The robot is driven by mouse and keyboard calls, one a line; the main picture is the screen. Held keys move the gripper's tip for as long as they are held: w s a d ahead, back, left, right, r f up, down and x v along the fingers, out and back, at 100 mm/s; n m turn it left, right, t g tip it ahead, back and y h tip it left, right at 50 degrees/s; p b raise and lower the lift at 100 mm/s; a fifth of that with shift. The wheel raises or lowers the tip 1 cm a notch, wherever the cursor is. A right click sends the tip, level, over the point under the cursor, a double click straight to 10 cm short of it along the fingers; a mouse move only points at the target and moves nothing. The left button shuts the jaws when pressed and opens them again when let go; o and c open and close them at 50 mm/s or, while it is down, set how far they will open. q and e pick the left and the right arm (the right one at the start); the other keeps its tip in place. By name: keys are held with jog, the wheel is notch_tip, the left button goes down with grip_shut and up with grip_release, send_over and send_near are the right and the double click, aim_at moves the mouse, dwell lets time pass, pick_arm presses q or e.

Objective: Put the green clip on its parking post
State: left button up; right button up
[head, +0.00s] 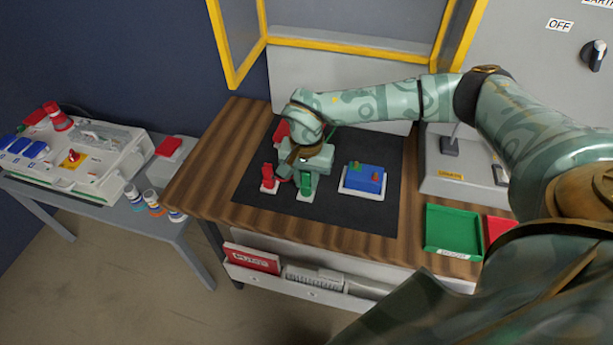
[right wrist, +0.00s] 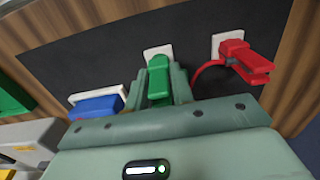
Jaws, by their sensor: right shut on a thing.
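The green clip (head: 305,187) is upright at a small white base plate (head: 306,197) on the black mat. My right gripper (head: 306,178) reaches down over it and is shut on it. In the right wrist view the green clip (right wrist: 158,80) sits between my two fingers (right wrist: 160,88), with the white plate (right wrist: 157,51) just beyond it. The post itself is hidden, so I cannot tell how fully the clip is seated. My left gripper is not in view.
A red clip (head: 268,177) with a red cable stands close left on its own plate. A blue block with terminals (head: 363,178) is on the right. A green tray (head: 453,229) lies further right. The front of the black mat (head: 330,217) is clear.

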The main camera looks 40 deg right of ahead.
jog(key=shift+f, duration=0.25)
jog(key=o, duration=1)
notch_tip(320, 180, up, 16)
jog(key=p, duration=0.4)
jog(key=shift+r, duration=0.15)
